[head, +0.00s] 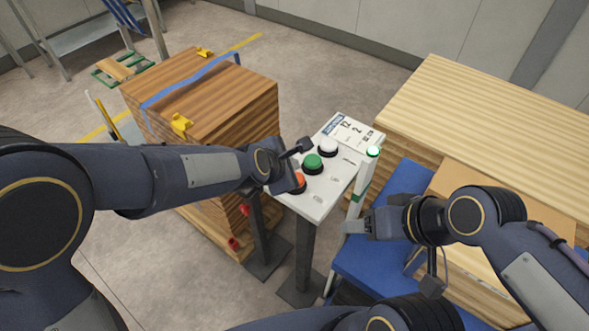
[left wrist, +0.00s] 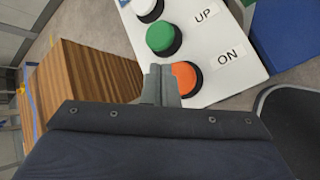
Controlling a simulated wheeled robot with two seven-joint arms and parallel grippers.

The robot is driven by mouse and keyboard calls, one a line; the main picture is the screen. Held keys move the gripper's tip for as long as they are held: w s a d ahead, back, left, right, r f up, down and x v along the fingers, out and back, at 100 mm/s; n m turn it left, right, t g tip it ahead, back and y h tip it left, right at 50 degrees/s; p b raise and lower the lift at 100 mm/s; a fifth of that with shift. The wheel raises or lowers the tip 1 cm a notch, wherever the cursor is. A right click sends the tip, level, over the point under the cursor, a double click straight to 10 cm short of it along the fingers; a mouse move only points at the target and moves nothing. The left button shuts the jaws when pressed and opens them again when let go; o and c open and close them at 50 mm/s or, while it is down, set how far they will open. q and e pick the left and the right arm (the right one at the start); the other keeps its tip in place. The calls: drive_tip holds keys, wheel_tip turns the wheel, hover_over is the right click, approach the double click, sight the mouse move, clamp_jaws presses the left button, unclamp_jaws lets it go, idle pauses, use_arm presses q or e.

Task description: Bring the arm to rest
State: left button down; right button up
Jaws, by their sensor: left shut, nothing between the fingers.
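My left gripper (head: 290,182) is at the near end of the white control panel (head: 325,195). Its fingers are shut and empty in the left wrist view (left wrist: 160,80), overlapping the edge of the orange button (left wrist: 185,77), labelled ON. I cannot tell whether they touch it. The green button (head: 312,163), beside the UP label, and the white button (head: 328,147) lie farther along the panel. My right gripper (head: 352,226) is held out to the right of the panel, over the blue surface; I cannot tell its finger opening.
A brown board stack (head: 215,95) with blue strap and yellow clips stands left of the panel. A pale board stack (head: 480,105) stands at the right. A post with a lit lamp (head: 373,152) and a blue platform (head: 375,265) are near my right gripper.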

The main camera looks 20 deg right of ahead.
use_arm(q)
drive_tip(key=shift+r+p, duration=0.3)
drive_tip(key=shift+r, duration=0.4)
drive_tip(key=shift+f, duration=0.1)
drive_tip(key=shift+a, duration=0.15)
drive_tip(key=s+a+r+m, duration=0.2)
drive_tip(key=a+r+m, duration=0.15)
drive_tip(key=a, duration=0.55)
drive_tip(key=s+a+r+m, duration=0.3)
drive_tip(key=a+r, duration=0.1)
drive_tip(key=a, duration=0.5)
drive_tip(key=s+a+f+m+y, duration=0.2)
drive_tip(key=s+a+m, duration=0.7)
drive_tip(key=s+a, duration=0.5)
drive_tip(key=shift+s+a+m+g+y, duration=0.2)
drive_tip(key=shift+s+m+g+y, duration=0.2)
drive_tip(key=shift+s, duration=0.75)
